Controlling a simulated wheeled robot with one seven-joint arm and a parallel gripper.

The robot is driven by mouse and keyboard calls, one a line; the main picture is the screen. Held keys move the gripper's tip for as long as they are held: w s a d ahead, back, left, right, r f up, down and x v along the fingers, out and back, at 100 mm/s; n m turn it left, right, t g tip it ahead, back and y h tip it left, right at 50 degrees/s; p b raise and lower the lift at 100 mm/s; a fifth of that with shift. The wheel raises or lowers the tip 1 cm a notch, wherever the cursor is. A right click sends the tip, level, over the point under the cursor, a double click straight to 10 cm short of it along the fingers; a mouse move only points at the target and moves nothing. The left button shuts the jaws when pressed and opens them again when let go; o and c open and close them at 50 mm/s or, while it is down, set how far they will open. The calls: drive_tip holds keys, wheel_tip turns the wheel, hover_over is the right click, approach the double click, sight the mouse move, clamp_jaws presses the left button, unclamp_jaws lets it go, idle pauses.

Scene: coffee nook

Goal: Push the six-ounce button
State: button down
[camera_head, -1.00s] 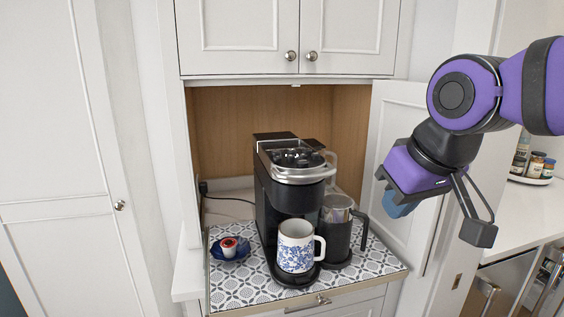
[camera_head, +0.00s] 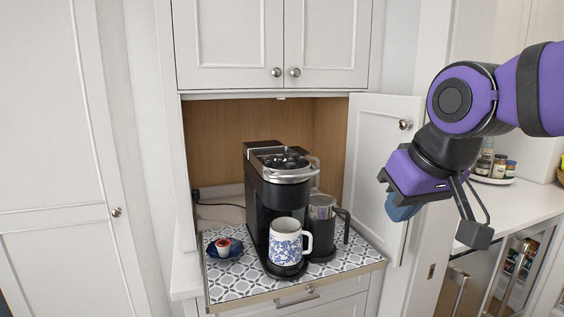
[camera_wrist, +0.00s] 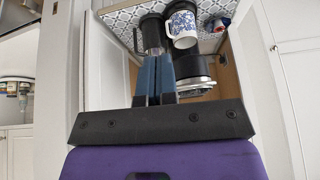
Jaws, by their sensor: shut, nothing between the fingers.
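The coffee machine (camera_head: 262,200), black with a silver lid, stands on a patterned pull-out tray (camera_head: 230,283) in the cabinet nook. A white mug with blue flowers (camera_head: 285,243) stands on its drip base, and a dark carafe or frother (camera_head: 321,232) stands to its right. No six-ounce button can be made out in either view. My gripper (camera_head: 400,208) is up to the right of the machine, in front of the open cabinet door, apart from everything. In the wrist view my gripper (camera_wrist: 154,57) has its blue fingers together and empty, with the machine (camera_wrist: 195,65) beyond them, upside down.
A blue saucer (camera_head: 236,253) with a small red-topped pod (camera_head: 223,246) lies left of the machine. The open cabinet door (camera_head: 385,170) stands at the right of the nook. A counter with several jars (camera_head: 498,167) is at the far right.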

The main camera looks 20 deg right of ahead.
drive_tip(key=w+a+r+m+t, duration=0.15)
drive_tip(key=w+r, duration=0.25)
drive_tip(key=w, duration=0.5)
drive_tip(key=w+r+m, duration=0.2)
drive_tip(key=w+r, duration=0.2)
drive_tip(key=w, duration=0.4)
wheel_tip(320, 180, up, 3)
drive_tip(key=m+t+y, duration=0.1)
drive_tip(key=m+t, duration=0.1)
drive_tip(key=m, duration=0.2)
hover_over(282, 160)
drive_tip(key=shift+w+f, duration=0.15)
drive_tip(key=shift+f, duration=4.4)
drive_tip(key=shift+f, duration=0.15)
drive_tip(key=shift+f, duration=0.25)
